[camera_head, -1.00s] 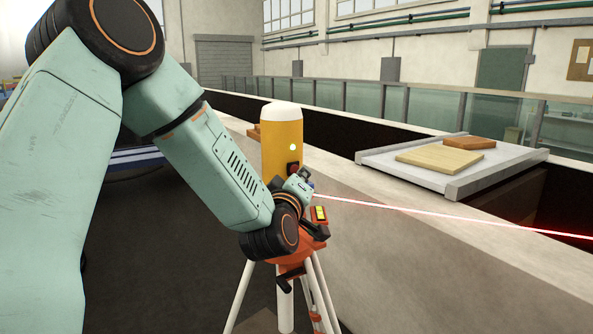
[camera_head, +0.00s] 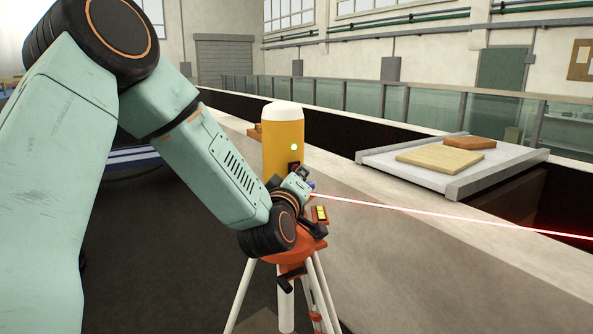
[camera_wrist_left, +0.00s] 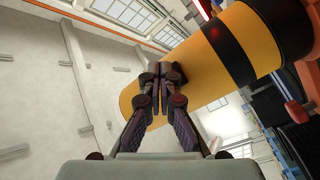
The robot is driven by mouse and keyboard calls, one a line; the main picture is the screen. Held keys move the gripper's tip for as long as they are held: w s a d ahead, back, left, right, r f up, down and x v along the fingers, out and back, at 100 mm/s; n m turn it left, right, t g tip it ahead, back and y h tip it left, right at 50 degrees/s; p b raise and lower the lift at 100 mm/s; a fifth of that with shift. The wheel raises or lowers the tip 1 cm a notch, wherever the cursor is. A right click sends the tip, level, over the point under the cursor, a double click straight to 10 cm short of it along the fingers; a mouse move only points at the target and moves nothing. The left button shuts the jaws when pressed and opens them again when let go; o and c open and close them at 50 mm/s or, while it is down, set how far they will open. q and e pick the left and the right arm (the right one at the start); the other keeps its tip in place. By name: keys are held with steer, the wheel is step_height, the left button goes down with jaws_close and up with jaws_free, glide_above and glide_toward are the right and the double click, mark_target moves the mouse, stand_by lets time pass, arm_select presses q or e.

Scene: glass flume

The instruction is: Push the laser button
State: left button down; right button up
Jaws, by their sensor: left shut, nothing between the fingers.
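The laser unit (camera_head: 283,140) is an upright yellow cylinder with a white top, standing on an orange-headed tripod (camera_head: 284,303) with white legs. A green light glows on its side. Below the light is the small dark red button (camera_head: 293,167), partly hidden by my left gripper (camera_head: 302,174). In the left wrist view my left gripper (camera_wrist_left: 161,82) is shut and empty. Its fingertips are at the dark button block (camera_wrist_left: 177,73) on the yellow cylinder (camera_wrist_left: 215,60); whether they press it I cannot tell. My right gripper is not in view.
A red laser beam (camera_head: 430,215) runs right from beside the tripod head. A concrete ledge (camera_head: 400,260) lies behind the tripod. A pale platform (camera_head: 410,175) with wooden boards spans the dark channel at the right. Glass panels line the far side.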

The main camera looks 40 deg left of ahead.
arm_select(q)
steer(key=shift+w, duration=0.1)
steer(key=shift+a, duration=0.1)
stand_by(0.4)
steer(key=shift+s+d, duration=0.25)
steer(key=shift+d, duration=0.3)
steer(key=d, duration=0.1)
steer(key=s+d+b, duration=0.1)
steer(key=d, duration=0.1)
steer(key=s+d+b, duration=0.1)
steer(key=d, duration=0.1)
steer(key=shift+s+d, duration=0.15)
steer(key=shift+d, duration=0.1)
stand_by(0.4)
